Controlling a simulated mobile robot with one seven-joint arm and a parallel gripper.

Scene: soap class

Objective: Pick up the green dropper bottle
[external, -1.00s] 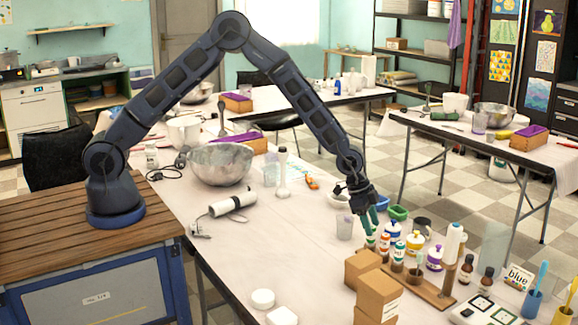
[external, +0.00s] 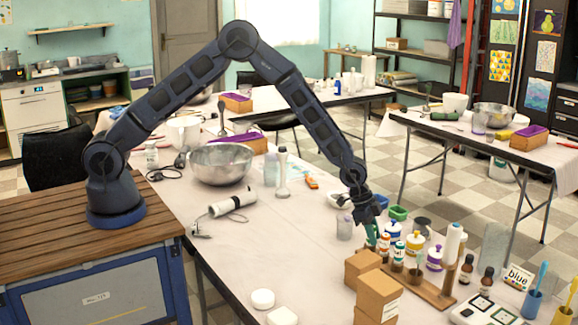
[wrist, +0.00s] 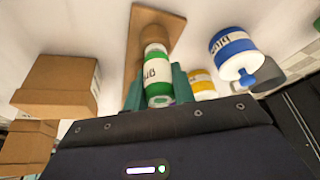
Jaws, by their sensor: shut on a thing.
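The green dropper bottle (wrist: 157,84), with a white label and green cap, stands between the two teal fingers in the wrist view. My gripper (wrist: 158,92) is shut on it, one finger on each side. In the external view my gripper (external: 373,232) is low at the back-left end of the row of bottles. There the fingers and neighbouring bottles largely hide the green bottle. It appears to be at the wooden rack (wrist: 155,20); whether its base touches the rack cannot be seen.
A blue-labelled bottle (wrist: 234,52) and a yellow-labelled bottle (wrist: 201,84) stand right of the gripper in the wrist view. Cardboard boxes (external: 377,293) stand close in front. Table at left (external: 300,235) is clear.

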